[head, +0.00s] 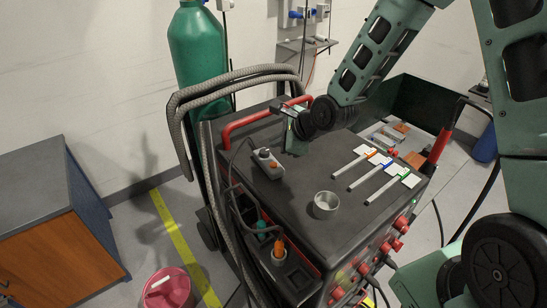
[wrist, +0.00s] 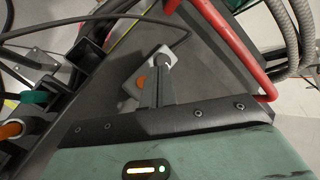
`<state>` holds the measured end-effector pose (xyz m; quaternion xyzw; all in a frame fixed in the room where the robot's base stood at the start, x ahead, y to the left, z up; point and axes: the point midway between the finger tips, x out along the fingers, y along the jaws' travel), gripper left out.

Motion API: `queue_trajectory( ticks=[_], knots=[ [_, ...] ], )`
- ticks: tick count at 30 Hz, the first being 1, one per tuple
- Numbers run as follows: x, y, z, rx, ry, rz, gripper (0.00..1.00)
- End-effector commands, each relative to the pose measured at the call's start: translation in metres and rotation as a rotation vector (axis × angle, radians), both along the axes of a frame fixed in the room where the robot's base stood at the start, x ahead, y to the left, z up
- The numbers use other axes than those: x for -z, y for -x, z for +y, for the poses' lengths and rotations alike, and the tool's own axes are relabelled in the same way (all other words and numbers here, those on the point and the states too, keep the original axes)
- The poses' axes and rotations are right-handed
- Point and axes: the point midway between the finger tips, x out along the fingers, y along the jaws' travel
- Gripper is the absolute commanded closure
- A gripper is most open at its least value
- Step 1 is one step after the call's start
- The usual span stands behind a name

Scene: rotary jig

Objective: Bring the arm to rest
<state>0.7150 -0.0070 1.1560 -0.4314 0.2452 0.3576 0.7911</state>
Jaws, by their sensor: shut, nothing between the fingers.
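My green arm reaches in from the upper right of the head view and bends down over the dark cart (head: 300,205). My gripper is low over the back left part of the cart top, near the red handle (head: 250,122). In the wrist view my gripper (wrist: 160,82) is shut, with nothing held between its fingers. The fingers overlap a small grey control box (wrist: 146,72) with an orange button; I cannot tell whether they touch it. The box also shows in the head view (head: 268,165), left of my gripper.
A metal cup (head: 326,205) and several tagged sticks (head: 370,172) lie on the cart top. Thick grey hoses (head: 185,112) and a green cylinder (head: 198,50) stand behind left. A dark bin (head: 420,100) is at the back right. A pink bucket (head: 168,290) sits on the floor.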

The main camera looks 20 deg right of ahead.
Motion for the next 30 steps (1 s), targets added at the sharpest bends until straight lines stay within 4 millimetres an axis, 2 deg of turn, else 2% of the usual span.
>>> queue_trajectory(
  ticks=[1,15,19,23,27,30],
  knots=[
    [-0.006,0.000,0.000,0.000,0.000,0.000,1.00],
    [-0.004,0.000,0.000,-0.003,0.002,0.000,1.00],
    [-0.002,0.009,0.009,-0.076,0.065,-0.004,1.00],
    [0.004,0.038,0.032,-0.306,0.252,-0.016,1.00],
    [0.009,0.089,0.057,-0.678,0.508,-0.035,1.00],
    [0.012,0.129,0.070,-0.957,0.665,-0.053,1.00]
  ],
)
